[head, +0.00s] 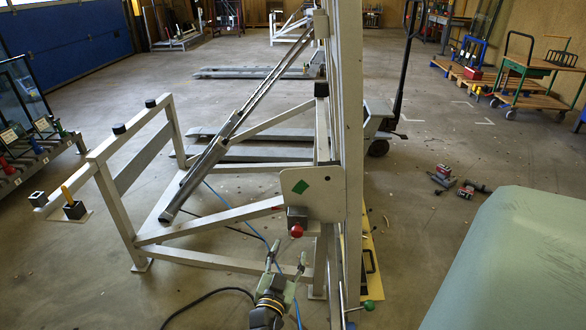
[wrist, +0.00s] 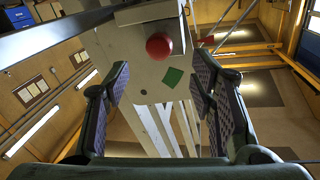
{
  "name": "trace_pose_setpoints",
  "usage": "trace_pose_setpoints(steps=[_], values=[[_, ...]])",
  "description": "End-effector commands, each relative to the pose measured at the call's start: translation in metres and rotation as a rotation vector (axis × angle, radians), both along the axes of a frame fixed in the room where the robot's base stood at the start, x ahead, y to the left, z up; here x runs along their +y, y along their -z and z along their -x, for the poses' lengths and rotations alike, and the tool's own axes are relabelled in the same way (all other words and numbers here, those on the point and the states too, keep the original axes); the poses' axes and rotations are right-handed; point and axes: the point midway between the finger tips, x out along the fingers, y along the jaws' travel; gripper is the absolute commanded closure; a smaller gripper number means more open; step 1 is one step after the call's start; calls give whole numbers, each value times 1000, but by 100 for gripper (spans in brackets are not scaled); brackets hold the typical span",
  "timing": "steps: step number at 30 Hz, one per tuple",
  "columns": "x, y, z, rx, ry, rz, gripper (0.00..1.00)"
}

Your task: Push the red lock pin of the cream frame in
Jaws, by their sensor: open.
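The cream frame (head: 220,213) stands in the middle of the head view, with a tilted grey rail (head: 228,140) and a tall upright post (head: 350,130). Its red lock pin (head: 296,231) has a round knob and sits at a grey block below a cream plate (head: 312,190) with a green patch. In the wrist view the red knob (wrist: 159,46) shows above and between the fingers, in front of the plate. My gripper (head: 287,262) is open and empty, just below the knob and apart from it. Its two fingers also show in the wrist view (wrist: 160,95). How far the pin sticks out cannot be told.
A green-knobbed lever (head: 368,305) is low to the right of the post. A pale green surface (head: 520,260) fills the lower right. A pallet jack (head: 385,115) stands behind the frame. A blue hose and black cable lie on the floor. Floor right of the post is partly clear.

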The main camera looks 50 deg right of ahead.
Motion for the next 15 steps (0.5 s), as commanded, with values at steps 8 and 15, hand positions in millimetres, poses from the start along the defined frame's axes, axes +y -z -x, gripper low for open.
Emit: trace_pose_setpoints(steps=[8,15], values=[[27,0,14,0,0,-1,50],[29,0,15,-1,0,0,50]])
